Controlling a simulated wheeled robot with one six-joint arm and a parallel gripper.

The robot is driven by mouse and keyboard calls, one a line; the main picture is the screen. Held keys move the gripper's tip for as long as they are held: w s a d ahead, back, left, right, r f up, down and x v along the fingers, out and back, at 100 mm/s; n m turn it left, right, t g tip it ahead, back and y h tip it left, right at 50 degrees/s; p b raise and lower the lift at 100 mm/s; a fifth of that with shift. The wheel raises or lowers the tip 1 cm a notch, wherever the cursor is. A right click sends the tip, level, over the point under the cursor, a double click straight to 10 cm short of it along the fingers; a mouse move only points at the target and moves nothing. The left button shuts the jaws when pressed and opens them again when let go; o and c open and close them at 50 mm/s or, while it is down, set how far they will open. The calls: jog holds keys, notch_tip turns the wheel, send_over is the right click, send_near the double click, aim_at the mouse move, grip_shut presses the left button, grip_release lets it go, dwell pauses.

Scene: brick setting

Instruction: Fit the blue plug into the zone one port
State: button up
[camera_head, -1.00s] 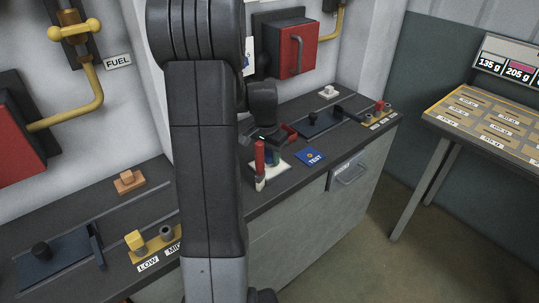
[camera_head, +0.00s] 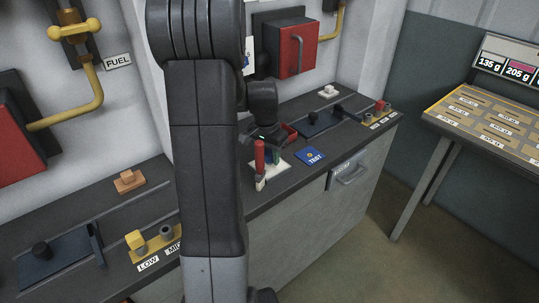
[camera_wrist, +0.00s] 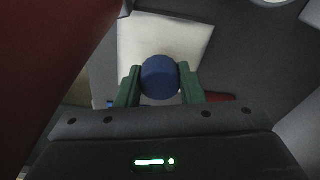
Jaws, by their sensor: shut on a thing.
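My gripper (camera_wrist: 160,82) has green fingers on both sides of the round blue plug (camera_wrist: 160,77) in the wrist view and is shut on it. A pale square plate (camera_wrist: 165,35) shows beyond the plug there; I cannot tell the gap between them. In the head view my gripper (camera_head: 272,150) is small and partly hidden behind my arm, over the pale plate (camera_head: 283,165) on the far counter. The plug is too small to make out there. I cannot identify the zone one port in either view.
An upright red-handled piece (camera_head: 260,160) stands close beside my gripper. A blue TEST tile (camera_head: 309,156) lies to the right on the counter. A red box (camera_head: 291,48) hangs on the wall behind. A labelled table (camera_head: 490,115) stands at the far right.

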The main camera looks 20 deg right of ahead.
jog(key=shift+f+b, duration=0.55)
jog(key=shift+f, duration=0.15)
jog(key=shift+r, duration=0.1)
dwell(0.5)
jog(key=o, duration=1.5)
jog(key=shift+c, duration=0.2)
jog(key=shift+r, duration=0.1)
jog(key=shift+r+p, duration=2.3)
jog(key=shift+r, duration=0.65)
jog(key=shift+f, duration=0.1)
